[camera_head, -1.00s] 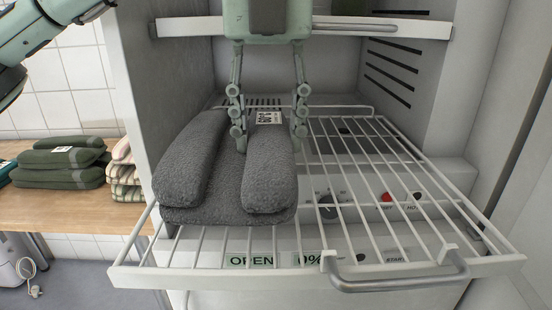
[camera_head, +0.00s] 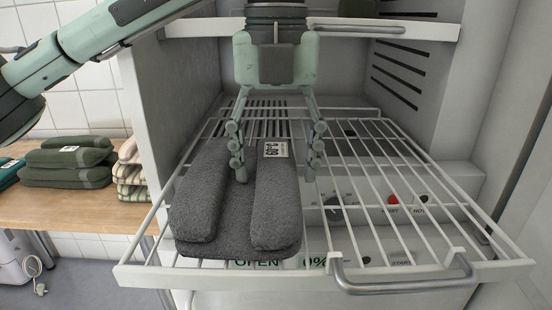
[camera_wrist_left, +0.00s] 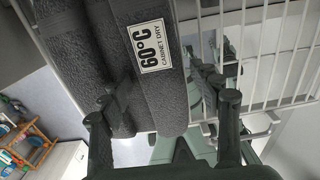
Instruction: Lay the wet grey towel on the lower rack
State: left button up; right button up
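The grey towel (camera_head: 212,197), folded into two thick rolls with a white tag, lies on the left part of the lower rack (camera_head: 220,279), a white wire shelf pulled out of the cabinet. My left gripper (camera_head: 275,172) points down over the towel. Its fingers stand apart on either side of the right roll, with a gap visible beside the roll. In the left wrist view the towel (camera_wrist_left: 88,50) shows its "60°C CABINET DRY" tag, and the left gripper (camera_wrist_left: 168,100) is open around one roll. My right gripper is not in view.
The rack's right half is bare. Folded green towels (camera_head: 65,178) and striped towels (camera_head: 130,172) sit on a wooden counter (camera_head: 70,208) at left. A control panel (camera_head: 440,205) shows beneath the rack.

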pick_arm(q)
jog(key=shift+r, duration=0.15)
jog(key=shift+r, duration=0.25)
notch_tip(320, 180, up, 12)
jog(key=p, duration=0.1)
jog(key=shift+f, duration=0.25)
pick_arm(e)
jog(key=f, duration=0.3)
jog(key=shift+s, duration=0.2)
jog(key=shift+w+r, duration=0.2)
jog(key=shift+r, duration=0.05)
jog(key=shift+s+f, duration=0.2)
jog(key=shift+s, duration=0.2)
